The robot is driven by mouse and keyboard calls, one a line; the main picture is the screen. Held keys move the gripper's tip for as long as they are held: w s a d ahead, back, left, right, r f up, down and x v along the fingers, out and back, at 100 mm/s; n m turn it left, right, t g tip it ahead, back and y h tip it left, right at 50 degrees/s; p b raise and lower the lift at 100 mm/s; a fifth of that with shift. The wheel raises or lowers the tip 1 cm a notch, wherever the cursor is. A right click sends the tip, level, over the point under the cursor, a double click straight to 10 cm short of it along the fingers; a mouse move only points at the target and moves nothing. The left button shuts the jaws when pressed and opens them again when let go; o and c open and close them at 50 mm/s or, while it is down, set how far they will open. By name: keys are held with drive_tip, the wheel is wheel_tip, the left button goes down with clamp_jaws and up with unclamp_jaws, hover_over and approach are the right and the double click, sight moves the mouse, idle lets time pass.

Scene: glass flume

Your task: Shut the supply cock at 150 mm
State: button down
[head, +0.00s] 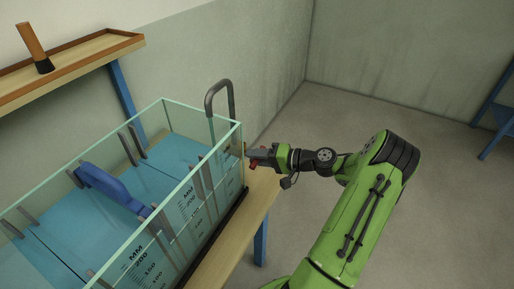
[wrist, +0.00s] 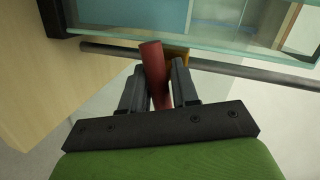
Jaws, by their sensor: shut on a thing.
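The supply cock shows as a red lever (wrist: 153,62) with a brass-coloured piece (wrist: 178,53) behind it, at the end of the glass flume (head: 240,130). My gripper (wrist: 157,85) is shut on the red lever, which stands between its two dark fingers and leans slightly in the wrist view. In the head view my gripper (head: 257,155) reaches the flume's right end, and only a little red of the lever shows there. Blue water (head: 165,150) fills part of the flume. Black MM scales (head: 190,205) mark the front glass; the exact level is too small to read.
A grey hooked pipe (head: 219,85) rises at the flume's far right corner. A wooden shelf (head: 75,66) with a brown-handled tool (head: 35,47) is at the upper left. The floor (head: 340,125) to the right is clear.

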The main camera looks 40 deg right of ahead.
drive_tip(key=shift+m+y+p, duration=0.5)
drive_tip(key=shift+m+p, duration=0.7)
drive_tip(key=shift+p, duration=0.15)
drive_tip(key=c, duration=1.2)
unclamp_jaws()
drive_tip(key=p+v, duration=0.1)
drive_tip(key=v, duration=1.4)
drive_tip(key=shift+s+d, duration=0.25)
drive_tip(key=shift+s, duration=0.1)
drive_tip(key=shift+f, duration=0.1)
